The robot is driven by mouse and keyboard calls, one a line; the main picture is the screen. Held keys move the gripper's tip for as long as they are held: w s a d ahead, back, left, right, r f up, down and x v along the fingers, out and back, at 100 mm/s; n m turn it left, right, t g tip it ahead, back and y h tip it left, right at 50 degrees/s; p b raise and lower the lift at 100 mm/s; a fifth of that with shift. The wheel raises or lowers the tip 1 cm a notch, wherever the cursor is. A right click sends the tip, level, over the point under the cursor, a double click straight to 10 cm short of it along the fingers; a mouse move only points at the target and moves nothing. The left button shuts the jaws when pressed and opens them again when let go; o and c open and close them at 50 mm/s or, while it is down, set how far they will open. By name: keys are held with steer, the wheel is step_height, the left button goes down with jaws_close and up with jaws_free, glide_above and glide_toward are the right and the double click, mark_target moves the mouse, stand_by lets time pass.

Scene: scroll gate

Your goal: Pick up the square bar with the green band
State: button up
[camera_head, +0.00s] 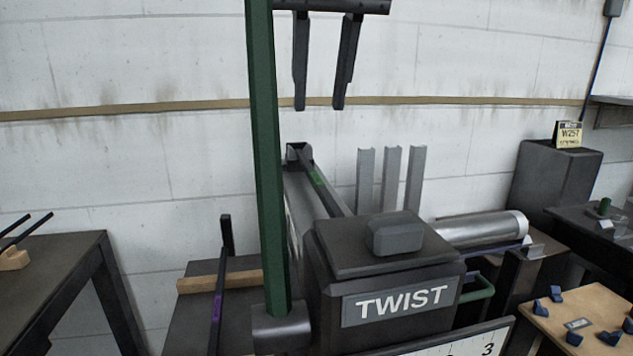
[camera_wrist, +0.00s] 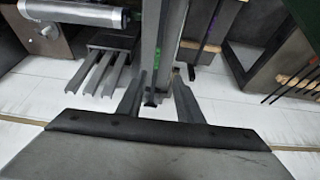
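The square bar with the green band (camera_head: 318,178) is a long dark bar lying at a slant behind the TWIST box, its far end near the wall. Its green band also shows in the wrist view (camera_wrist: 158,53), beyond my fingertips. My gripper (camera_head: 320,104) hangs above the bar's far end in the head view, fingers pointing down, open and empty. In the wrist view my gripper (camera_wrist: 158,82) has its two fingers apart, with the bar's line running between them. I see no contact with the bar; the exact height gap is hard to tell.
A tall green post (camera_head: 265,150) stands in front, left of the bar. The TWIST box (camera_head: 385,275) hides the bar's near side. Several grey upright channels (camera_head: 390,180) stand right of the bar. A purple-banded bar (camera_head: 217,307) lies left. The wall (camera_head: 150,160) is close behind.

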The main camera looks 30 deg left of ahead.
glide_toward(316, 178)
steer(key=shift+w+a+f, duration=0.1)
steer(key=shift+a+f, duration=0.15)
steer(key=shift+f, duration=0.25)
steer(key=shift+w+a+f, duration=0.1)
steer(key=shift+a+f, duration=0.15)
steer(key=shift+f, duration=0.3)
steer(key=shift+d+x, duration=0.1)
steer(key=shift+x, duration=1.2)
steer(key=shift+d+x, duration=0.15)
steer(key=shift+x, duration=1.2)
steer(key=shift+w, duration=0.15)
jaws_close()
steer(key=shift+r, duration=0.1)
